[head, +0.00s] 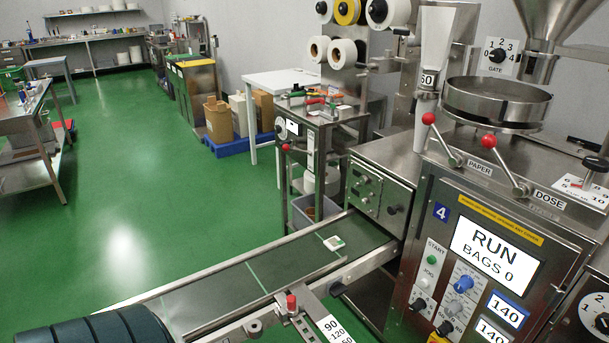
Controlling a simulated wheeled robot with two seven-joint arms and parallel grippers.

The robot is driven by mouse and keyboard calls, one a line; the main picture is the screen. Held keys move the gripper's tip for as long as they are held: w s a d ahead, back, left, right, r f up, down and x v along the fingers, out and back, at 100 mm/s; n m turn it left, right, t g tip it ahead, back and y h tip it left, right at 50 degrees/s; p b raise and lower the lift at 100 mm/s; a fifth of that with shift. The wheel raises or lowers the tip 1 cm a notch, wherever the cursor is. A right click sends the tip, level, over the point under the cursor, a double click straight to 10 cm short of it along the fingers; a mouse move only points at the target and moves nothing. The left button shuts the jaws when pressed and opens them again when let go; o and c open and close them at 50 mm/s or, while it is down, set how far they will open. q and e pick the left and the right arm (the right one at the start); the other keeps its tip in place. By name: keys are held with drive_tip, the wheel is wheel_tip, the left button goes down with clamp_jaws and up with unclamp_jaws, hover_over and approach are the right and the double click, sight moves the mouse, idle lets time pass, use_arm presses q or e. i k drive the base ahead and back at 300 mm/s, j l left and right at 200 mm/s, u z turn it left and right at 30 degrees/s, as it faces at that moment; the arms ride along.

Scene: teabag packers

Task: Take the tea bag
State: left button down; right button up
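A small tea bag (334,243), white with a green mark, lies flat on the dark conveyor belt (215,297). It is near the belt's far end, just out from the steel packing machine (375,190). Neither of my grippers shows in the head view, and nothing touches the tea bag.
The machine's screen (492,252) reads RUN, BAGS 0. Red-knobbed levers (489,141) stand above it. A red-topped post (291,303) and a scale plate (334,331) sit at the belt's near edge. A dark ribbed round thing (85,330) fills the lower left. Green floor is open beyond.

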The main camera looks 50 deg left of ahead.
sight(334, 242)
drive_tip(key=u, duration=0.95)
